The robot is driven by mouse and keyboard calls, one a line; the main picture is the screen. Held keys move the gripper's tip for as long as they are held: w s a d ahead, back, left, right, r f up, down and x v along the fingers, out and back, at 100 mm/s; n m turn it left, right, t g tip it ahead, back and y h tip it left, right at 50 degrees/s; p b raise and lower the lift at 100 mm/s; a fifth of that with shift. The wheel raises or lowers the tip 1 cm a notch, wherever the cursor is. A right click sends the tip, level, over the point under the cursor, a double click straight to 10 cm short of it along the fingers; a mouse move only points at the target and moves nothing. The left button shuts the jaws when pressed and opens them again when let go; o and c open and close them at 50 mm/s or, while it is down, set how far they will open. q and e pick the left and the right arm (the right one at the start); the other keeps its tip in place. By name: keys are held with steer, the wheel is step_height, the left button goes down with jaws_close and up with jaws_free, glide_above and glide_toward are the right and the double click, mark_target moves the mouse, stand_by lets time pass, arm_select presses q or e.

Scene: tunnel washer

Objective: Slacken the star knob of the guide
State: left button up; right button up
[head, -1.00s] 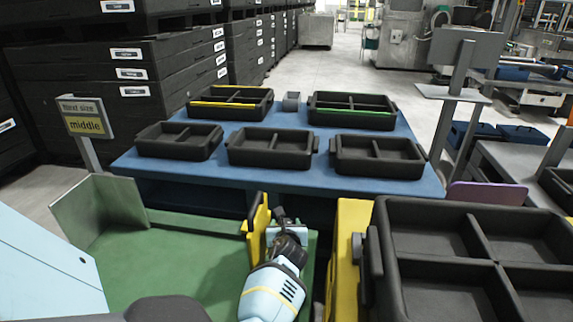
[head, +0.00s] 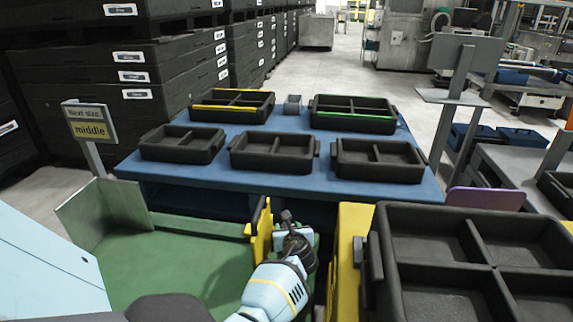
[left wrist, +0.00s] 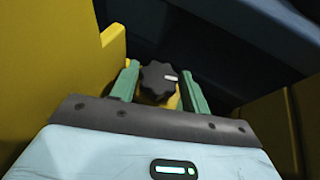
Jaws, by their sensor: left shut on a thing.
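The star knob (left wrist: 155,75) is dark with rounded lobes and a small white mark, and shows in the left wrist view. My left gripper (left wrist: 163,84) has its two green fingers on either side of the knob and is shut on it. The guide (head: 262,232) is a yellow upright plate at the right end of the green bed in the head view. My left wrist is right beside it there and hides the knob and the fingers. A yellow part (left wrist: 75,45) also stands left of the fingers in the left wrist view. My right gripper is not in view.
A green bed (head: 170,262) with an upright plate lies left of the guide. A yellow block (head: 350,245) and a large black divided tray (head: 440,225) stand close on the right. Behind is a blue table (head: 275,178) with several black trays. A sign (head: 90,122) reads "Next size middle".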

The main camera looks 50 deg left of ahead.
arm_select(q)
steer(key=shift+w+d+n+g+y, duration=0.2)
steer(key=shift+n+g+y, duration=0.2)
steer(key=shift+n+g, duration=0.25)
steer(key=shift+f+n+g+y+b, duration=0.1)
steer(key=shift+n+g+y+b, duration=0.3)
steer(key=shift+n+g+b, duration=0.65)
steer(key=o, duration=0.7)
steer(key=shift+a, duration=0.1)
